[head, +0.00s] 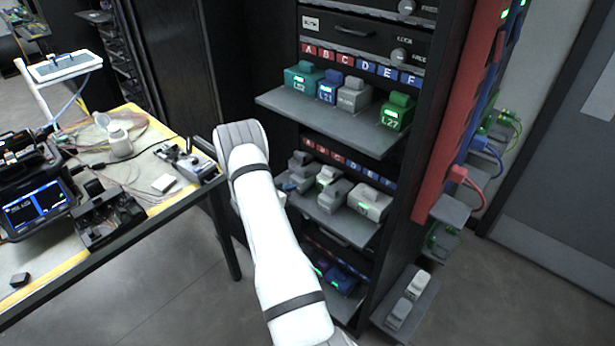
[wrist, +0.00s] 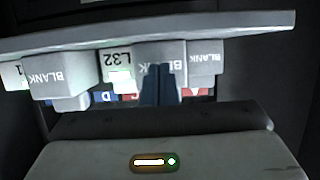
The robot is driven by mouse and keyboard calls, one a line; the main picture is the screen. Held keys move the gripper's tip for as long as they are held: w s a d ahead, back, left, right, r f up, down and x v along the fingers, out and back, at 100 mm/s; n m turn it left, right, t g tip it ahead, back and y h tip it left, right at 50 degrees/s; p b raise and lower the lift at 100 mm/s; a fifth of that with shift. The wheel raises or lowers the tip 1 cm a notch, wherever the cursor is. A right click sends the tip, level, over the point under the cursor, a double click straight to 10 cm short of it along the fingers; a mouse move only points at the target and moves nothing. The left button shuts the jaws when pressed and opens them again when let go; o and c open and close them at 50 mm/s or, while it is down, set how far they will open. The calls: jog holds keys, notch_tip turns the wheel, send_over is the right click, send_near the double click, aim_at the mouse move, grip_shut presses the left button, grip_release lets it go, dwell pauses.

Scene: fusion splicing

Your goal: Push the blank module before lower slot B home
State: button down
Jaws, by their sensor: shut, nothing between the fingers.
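In the wrist view, which shows the shelf upside down, a grey blank module (wrist: 162,50) stands in the row between the L32 module (wrist: 114,62) and another blank module (wrist: 205,57). My gripper (wrist: 158,70) is shut and empty, its dark fingers in front of this middle blank module and overlapping its label. I cannot tell whether the fingertips touch it. The fingers hide part of the slot letters behind. In the head view my white arm reaches to the lower shelf (head: 345,227), and my gripper is hidden there.
A larger blank module (wrist: 60,82) sticks out farther along the row. Red and blue letter tags (head: 350,166) line the back of the lower shelf. The upper shelf (head: 330,122) with several modules overhangs it. A workbench (head: 165,207) stands at left.

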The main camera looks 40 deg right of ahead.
aim_at(302, 179)
jog(key=shift+w+d+b, duration=0.15)
jog(key=shift+d+b, duration=0.5)
jog(key=shift+d, duration=1)
jog(key=shift+w+d+b, duration=0.1)
jog(key=shift+d+b, duration=0.5)
jog(key=shift+d, duration=1)
jog(key=shift+s+a+p, duration=0.15)
jog(key=shift+a+p, duration=0.05)
jog(key=shift+a, duration=1.85)
jog(key=shift+s+a+p, duration=0.15)
jog(key=shift+a, duration=1.85)
